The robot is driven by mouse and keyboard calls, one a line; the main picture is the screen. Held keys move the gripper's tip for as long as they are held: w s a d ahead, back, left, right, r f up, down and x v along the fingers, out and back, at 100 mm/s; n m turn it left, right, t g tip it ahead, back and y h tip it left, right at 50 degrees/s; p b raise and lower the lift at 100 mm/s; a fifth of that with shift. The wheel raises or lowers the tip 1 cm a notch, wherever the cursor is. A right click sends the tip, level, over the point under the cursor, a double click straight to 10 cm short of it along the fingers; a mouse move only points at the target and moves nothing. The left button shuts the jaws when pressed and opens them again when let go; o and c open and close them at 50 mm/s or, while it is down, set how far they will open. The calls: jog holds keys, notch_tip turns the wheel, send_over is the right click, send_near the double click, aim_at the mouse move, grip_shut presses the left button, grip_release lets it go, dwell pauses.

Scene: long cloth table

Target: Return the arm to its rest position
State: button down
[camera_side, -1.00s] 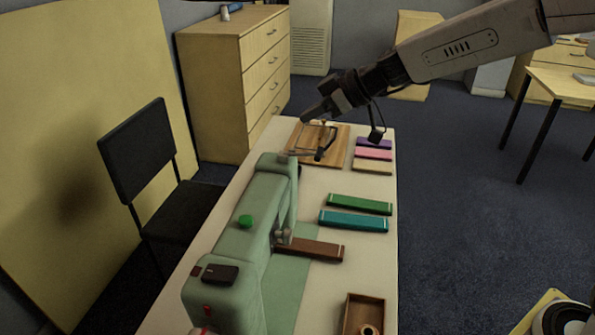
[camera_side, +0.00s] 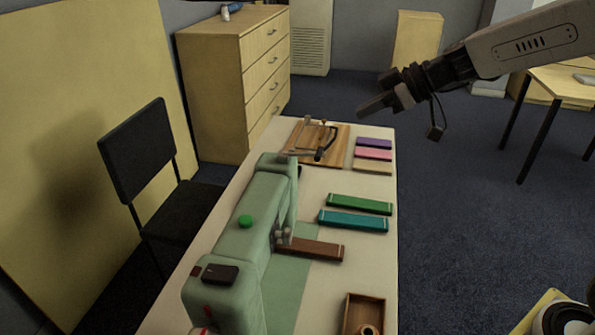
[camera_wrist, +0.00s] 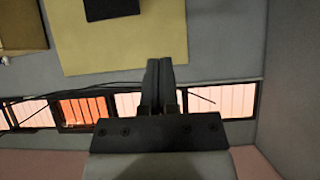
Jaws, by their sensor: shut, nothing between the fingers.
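My gripper (camera_side: 372,107) is in the upper right of the side view, raised above the far right part of the table and pointing left. It is shut and holds nothing. In the wrist view the two dark fingers (camera_wrist: 159,85) lie together, with nothing between them. That view looks away from the table, toward a wall with a row of lit windows (camera_wrist: 85,110).
The cloth table (camera_side: 315,187) carries a green sewing machine (camera_side: 240,245), a wooden board with a frame (camera_side: 335,148), a green box (camera_side: 360,204), a teal box (camera_side: 353,220), a brown box (camera_side: 312,248) and a wooden tray (camera_side: 350,312). A black chair (camera_side: 140,150) stands left.

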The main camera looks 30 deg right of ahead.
jog(key=shift+f, duration=0.1)
jog(key=s+d+f+m+g+h, duration=0.2)
jog(key=s+f+m+h, duration=0.1)
jog(key=s+f, duration=0.5)
jog(key=s+d+f+m+g+h, duration=0.3)
jog(key=s+f+m, duration=0.3)
jog(key=s+f, duration=0.3)
jog(key=shift+f+h, duration=0.65)
jog(key=shift+h, duration=0.15)
jog(key=shift+w, duration=0.1)
